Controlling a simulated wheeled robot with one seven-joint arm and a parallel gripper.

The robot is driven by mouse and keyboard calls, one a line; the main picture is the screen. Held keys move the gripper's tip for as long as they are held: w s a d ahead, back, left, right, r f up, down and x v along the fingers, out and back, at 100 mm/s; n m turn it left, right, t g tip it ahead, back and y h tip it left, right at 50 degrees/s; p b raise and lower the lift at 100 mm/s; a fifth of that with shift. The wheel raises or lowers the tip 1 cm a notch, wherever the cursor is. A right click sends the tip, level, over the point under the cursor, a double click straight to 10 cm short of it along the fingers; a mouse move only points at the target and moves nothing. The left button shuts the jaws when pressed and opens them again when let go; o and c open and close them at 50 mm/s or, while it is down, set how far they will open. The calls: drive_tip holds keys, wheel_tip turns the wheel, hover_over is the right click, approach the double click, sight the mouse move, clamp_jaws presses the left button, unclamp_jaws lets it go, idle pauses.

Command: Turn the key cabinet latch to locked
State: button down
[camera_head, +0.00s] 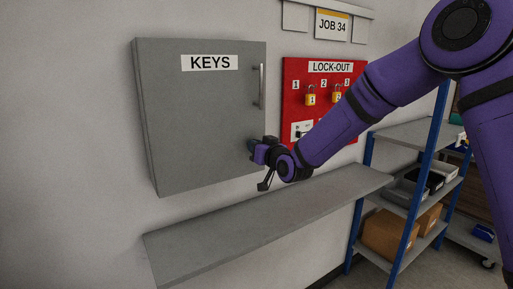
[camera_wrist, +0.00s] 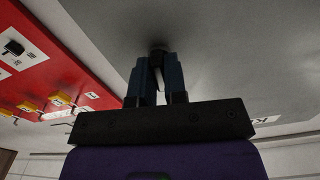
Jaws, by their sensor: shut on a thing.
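The grey key cabinet (camera_head: 200,120) hangs on the wall at the left, with a "KEYS" label (camera_head: 210,62) and its door closed. My gripper (camera_head: 252,147) is at the lower right of the cabinet door, below the handle (camera_head: 261,86). In the wrist view its two fingers (camera_wrist: 157,70) point at the grey door and are shut on the small dark latch (camera_wrist: 158,47). Only a little of the latch shows above the fingertips, and its turn angle cannot be told. In the head view the gripper hides the latch.
A red lock-out board (camera_head: 294,77) with yellow padlocks hangs right of the cabinet. A grey wall shelf (camera_head: 250,220), bare, runs below both. A blue-post rack (camera_head: 415,190) with boxes stands at the right, behind my arm.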

drive_tip(key=shift+n, duration=0.7)
drive_tip(key=c, duration=1.2)
unclamp_jaws()
drive_tip(key=shift+o, duration=0.2)
drive_tip(key=v, duration=1)
drive_tip(key=shift+s+d, duration=0.3)
